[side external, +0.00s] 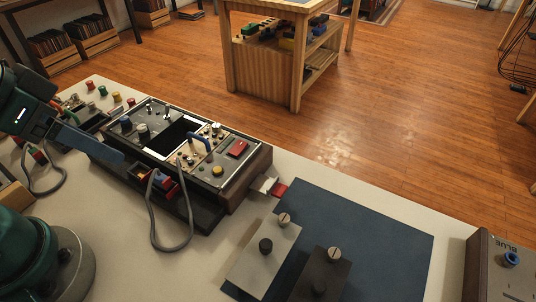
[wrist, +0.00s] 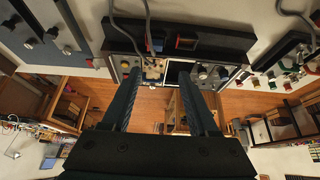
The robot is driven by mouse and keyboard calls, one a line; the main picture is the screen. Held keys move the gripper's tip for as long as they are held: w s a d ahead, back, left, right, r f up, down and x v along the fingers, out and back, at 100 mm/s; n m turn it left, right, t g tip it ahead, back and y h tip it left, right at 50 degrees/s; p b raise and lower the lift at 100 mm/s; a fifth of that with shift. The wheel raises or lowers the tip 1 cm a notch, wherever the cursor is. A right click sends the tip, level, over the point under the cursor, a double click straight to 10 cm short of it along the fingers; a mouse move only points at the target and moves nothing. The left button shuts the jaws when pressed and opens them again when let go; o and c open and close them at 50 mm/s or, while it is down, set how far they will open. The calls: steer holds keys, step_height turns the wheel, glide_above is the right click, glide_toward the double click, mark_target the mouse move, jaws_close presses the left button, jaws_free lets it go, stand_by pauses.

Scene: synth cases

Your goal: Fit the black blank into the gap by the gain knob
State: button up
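The black blank (side external: 322,268) lies on the blue mat (side external: 375,225), with a black knob and a slotted silver knob on it. A silver blank (side external: 258,262) with similar knobs lies beside it on the left. The synth case (side external: 255,180) has a dark open gap (side external: 170,140) between knobbed modules; the gap also shows in the wrist view (wrist: 172,70), partly behind a finger. A blue-capped knob (side external: 125,122) and a pale knob (side external: 143,130) sit left of it. I cannot read which is gain. My gripper (wrist: 161,76) is open and empty, left of the gap in the side view (side external: 112,150).
A grey cable (side external: 153,225) loops from the case front onto the pale table. A small red piece (side external: 280,190) lies by the case's right end. A box marked BLUE (side external: 500,270) stands at the right. Another cluster of coloured knobs (side external: 102,90) is at the far left.

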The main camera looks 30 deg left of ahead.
stand_by(0.3)
steer(key=w+d+r+n+g+h, duration=0.2)
steer(key=w+d+r+n, duration=0.25)
steer(key=d, duration=0.25)
steer(key=w+d+r+n+g+h, duration=0.1)
steer(key=w+d+r+n+h, duration=0.15)
steer(key=w+d+n, duration=0.3)
steer(key=m+g+y, duration=0.1)
steer(key=g, duration=0.5)
glide_above(319, 283)
steer(key=w+a, duration=0.1)
steer(key=a, duration=0.1)
steer(key=f, duration=1.5)
steer(key=shift+w+d, duration=0.2)
steer(key=shift+d, duration=0.05)
steer(key=shift+x, duration=2.4)
steer(key=shift+w, duration=0.1)
jaws_close()
